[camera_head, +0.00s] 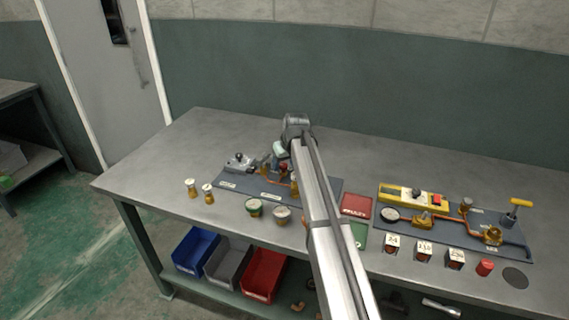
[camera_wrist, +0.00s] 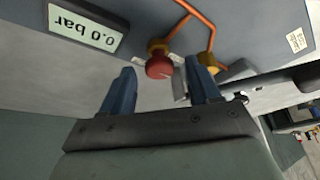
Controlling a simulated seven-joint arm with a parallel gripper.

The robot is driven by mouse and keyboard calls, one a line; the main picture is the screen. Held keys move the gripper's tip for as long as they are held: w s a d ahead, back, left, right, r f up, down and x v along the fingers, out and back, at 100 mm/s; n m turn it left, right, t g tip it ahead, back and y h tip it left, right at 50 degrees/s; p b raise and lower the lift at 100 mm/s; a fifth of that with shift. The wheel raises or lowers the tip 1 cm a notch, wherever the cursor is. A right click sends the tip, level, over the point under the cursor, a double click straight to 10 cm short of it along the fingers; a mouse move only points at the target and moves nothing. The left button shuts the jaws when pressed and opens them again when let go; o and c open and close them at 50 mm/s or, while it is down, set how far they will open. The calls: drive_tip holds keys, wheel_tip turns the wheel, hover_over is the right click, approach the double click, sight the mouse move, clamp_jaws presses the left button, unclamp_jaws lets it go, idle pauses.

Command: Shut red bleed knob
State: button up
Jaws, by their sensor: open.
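The red bleed knob (camera_wrist: 159,65) shows in the wrist view on a brass fitting at the end of an orange pipe. It lies beyond and between the two blue fingertips of my open gripper (camera_wrist: 163,80), with space on both sides of it. In the head view the red knob (camera_head: 284,180) is small on the left dark board, partly hidden by my arm. My gripper (camera_head: 282,152) is above that board there. A display (camera_wrist: 85,28) beside the knob reads 0.0 bar, upside down in the wrist view.
The left board (camera_head: 230,187) also carries a grey valve block (camera_head: 239,162). Two brass fittings (camera_head: 191,187) and two small bowls (camera_head: 254,207) stand in front. Labelled blocks and a red cylinder (camera_head: 485,267) stand near the front edge.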

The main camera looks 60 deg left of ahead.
drive_tip(key=shift+f, duration=0.15)
drive_tip(key=c, duration=1)
